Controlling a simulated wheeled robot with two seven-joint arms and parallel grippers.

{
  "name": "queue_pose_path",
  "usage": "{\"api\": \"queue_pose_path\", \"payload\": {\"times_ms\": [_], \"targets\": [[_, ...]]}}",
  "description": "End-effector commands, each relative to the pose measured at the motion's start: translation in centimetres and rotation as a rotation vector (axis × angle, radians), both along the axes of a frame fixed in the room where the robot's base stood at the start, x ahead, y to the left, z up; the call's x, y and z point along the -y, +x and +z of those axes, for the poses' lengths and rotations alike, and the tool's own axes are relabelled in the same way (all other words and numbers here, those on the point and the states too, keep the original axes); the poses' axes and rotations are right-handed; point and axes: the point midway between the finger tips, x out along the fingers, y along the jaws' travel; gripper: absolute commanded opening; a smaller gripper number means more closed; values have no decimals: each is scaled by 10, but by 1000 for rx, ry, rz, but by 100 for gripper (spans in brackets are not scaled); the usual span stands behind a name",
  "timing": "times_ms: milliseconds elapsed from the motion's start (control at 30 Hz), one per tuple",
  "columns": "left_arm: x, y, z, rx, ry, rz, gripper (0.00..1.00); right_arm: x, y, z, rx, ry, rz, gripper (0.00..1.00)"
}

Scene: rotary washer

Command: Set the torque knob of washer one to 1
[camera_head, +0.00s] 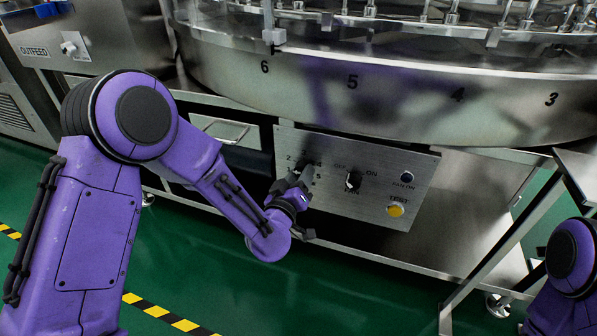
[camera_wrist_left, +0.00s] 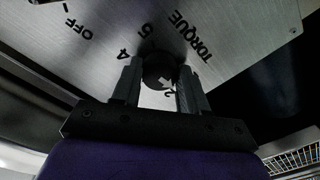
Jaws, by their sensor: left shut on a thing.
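The steel control panel (camera_head: 350,205) of the washer has a torque dial on its left with numbers around it, partly covered by my left gripper (camera_head: 301,180). In the left wrist view the round dark torque knob (camera_wrist_left: 160,70) sits between the two fingers of my left gripper (camera_wrist_left: 158,82), which is shut on it. The word TORQUE and the numbers 5, 4 and 2 show around the knob. A white arrow mark on the knob shows close to the 2. My right gripper is out of view; only part of its arm shows at the lower right.
A fan knob (camera_head: 353,181), a fan lamp (camera_head: 407,177) and a yellow test button (camera_head: 395,210) sit right of the torque dial. The round washer rim (camera_head: 400,110) overhangs the panel. A slanted steel frame (camera_head: 500,240) stands to the right.

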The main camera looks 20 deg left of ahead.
Motion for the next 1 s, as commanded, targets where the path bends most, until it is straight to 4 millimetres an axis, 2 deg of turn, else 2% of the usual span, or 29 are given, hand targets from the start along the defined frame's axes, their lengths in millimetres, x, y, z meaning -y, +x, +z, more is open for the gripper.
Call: {"api": "queue_pose_path", "payload": {"times_ms": [300,500,1000], "targets": [[1,0,1,-10,-255,0,13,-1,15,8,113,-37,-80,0],[1,0,1,-14,-362,0,13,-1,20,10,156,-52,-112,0],[1,0,0,-17,-447,-1,13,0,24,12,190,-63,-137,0]]}}
